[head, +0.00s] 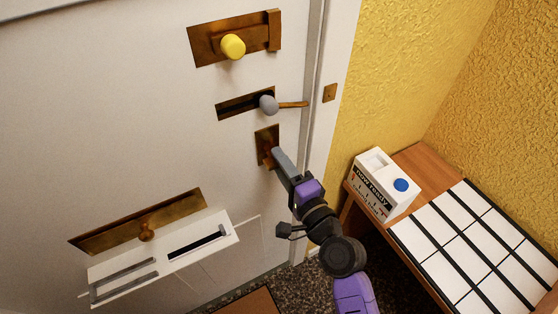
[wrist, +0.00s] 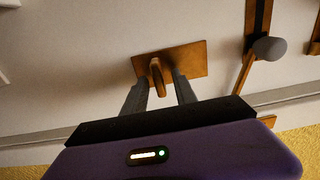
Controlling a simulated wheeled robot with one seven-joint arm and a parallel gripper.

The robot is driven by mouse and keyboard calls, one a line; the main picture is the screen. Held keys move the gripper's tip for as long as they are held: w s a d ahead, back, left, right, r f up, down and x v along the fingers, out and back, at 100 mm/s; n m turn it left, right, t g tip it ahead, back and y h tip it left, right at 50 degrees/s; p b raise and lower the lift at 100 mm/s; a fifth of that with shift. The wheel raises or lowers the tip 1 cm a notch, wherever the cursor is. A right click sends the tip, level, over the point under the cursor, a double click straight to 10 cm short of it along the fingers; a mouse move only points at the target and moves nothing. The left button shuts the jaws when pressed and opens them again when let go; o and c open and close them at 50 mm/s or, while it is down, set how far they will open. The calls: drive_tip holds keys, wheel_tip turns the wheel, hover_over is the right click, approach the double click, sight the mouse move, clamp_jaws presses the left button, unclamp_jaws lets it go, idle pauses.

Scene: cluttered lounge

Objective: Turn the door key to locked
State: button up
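The key (wrist: 157,77) is a brass-coloured piece standing out from a brass plate (wrist: 192,60) on the white door. The plate also shows in the head view (head: 262,134), where my gripper hides most of the key. My gripper (wrist: 162,79) is at the plate, its two grey fingers apart on either side of the key. A small gap seems to show on each side of the key, so I see no clear grip. In the head view my gripper (head: 274,152) reaches up from below right to the plate.
Above the plate on the door (head: 100,120) are a grey-knobbed lever (head: 268,104) and a yellow knob (head: 232,46). A brass mail slot (head: 120,228) and white holder (head: 150,263) are lower left. A wooden bench (head: 416,158) with a white box (head: 383,190) stands right.

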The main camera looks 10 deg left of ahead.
drive_tip(key=b+v, duration=0.1)
drive_tip(key=v, duration=0.6)
idle(0.4)
drive_tip(key=s+d+n+t+h, duration=0.3)
drive_tip(key=s+d+n+h, duration=0.35)
drive_tip(key=s+d, duration=0.5)
drive_tip(key=s+d+n+g+h, duration=0.1)
drive_tip(key=s+d, duration=0.3)
drive_tip(key=s, duration=0.7)
drive_tip(key=s+d+n+g+h, duration=0.2)
drive_tip(key=s+d, duration=0.3)
drive_tip(key=s, duration=0.7)
drive_tip(key=shift+n, duration=0.85)
